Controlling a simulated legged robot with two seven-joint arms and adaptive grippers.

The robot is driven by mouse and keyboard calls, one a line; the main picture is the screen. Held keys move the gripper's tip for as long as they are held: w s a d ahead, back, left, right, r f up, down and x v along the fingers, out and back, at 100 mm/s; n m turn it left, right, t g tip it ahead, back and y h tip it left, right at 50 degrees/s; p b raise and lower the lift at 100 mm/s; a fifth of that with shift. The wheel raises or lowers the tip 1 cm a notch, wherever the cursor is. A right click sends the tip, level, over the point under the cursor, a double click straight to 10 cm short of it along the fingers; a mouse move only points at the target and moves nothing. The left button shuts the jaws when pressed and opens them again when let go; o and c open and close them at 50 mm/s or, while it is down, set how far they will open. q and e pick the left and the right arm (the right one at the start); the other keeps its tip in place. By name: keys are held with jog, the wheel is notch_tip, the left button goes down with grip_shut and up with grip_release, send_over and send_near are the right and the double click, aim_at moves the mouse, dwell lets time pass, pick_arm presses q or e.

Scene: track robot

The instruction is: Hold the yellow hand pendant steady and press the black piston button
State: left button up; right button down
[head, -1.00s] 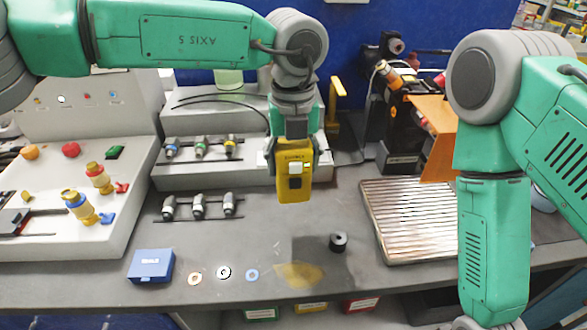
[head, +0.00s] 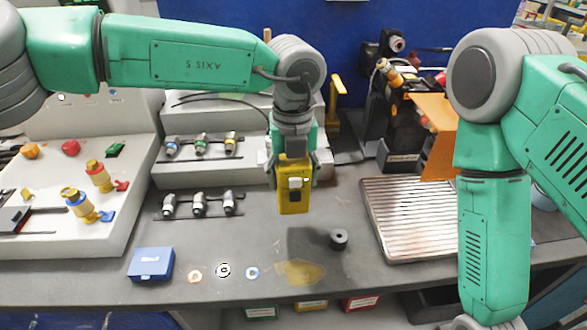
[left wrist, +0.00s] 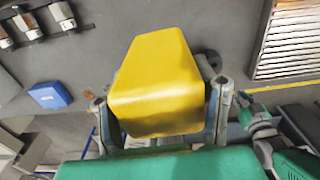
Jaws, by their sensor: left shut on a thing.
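The yellow hand pendant (head: 294,203) hangs upright in the head view, above the grey bench. Its front has a white button (head: 295,183) and a dark button (head: 295,195). My left gripper (head: 292,172) is shut on the pendant from above, one finger on each side. In the left wrist view the pendant (left wrist: 160,80) sits between the two fingers (left wrist: 163,118), its buttons out of sight. My right arm (head: 493,245) runs down at the right; its gripper is below the frame. I cannot make out which part is the black piston button.
A black cylinder (head: 339,239) stands on the bench right of the pendant. A ribbed metal tray (head: 412,222) lies farther right. A blue box (head: 151,265) and small rings (head: 224,271) lie front left.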

aim_at(293, 199)
pick_arm(q)
jog(key=shift+f, duration=3.05)
jog(key=o, duration=0.6)
jog(key=c, duration=0.7)
